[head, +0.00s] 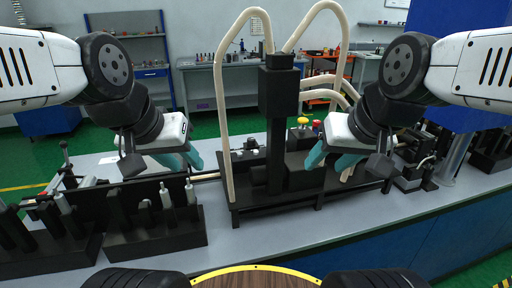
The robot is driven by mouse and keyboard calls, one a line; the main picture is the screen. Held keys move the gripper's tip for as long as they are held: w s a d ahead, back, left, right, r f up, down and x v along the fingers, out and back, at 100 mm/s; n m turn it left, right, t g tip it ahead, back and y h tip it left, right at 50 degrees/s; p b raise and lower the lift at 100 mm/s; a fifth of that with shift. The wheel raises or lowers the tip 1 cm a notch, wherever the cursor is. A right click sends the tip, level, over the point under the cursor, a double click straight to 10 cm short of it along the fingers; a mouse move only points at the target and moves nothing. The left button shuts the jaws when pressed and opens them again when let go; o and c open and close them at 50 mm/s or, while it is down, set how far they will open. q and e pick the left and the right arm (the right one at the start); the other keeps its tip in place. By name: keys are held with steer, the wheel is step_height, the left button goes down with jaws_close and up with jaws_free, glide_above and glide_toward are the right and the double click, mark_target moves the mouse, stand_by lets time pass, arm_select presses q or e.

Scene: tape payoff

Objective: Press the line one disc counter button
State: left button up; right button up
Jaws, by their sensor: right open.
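A black machine (276,165) with a tall post and cream hoses stands on the grey bench. A yellow round-topped button (302,121) and a red one (317,125) show behind its middle; I cannot tell which button belongs to the line one disc counter. My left gripper (186,159), with teal fingers, hangs left of the machine over the bench; its finger gap is unclear. My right gripper (332,160) is open and empty in front of the machine's right part, right of the post. It hides some of the machine behind it.
Black racks with upright tools (150,225) fill the bench's left side. More black fixtures (414,172) stand at the right. The bench front (350,240) is mostly clear. A round wooden top with a yellow rim (258,268) is at the bottom.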

jaws_close()
stand_by(1.5)
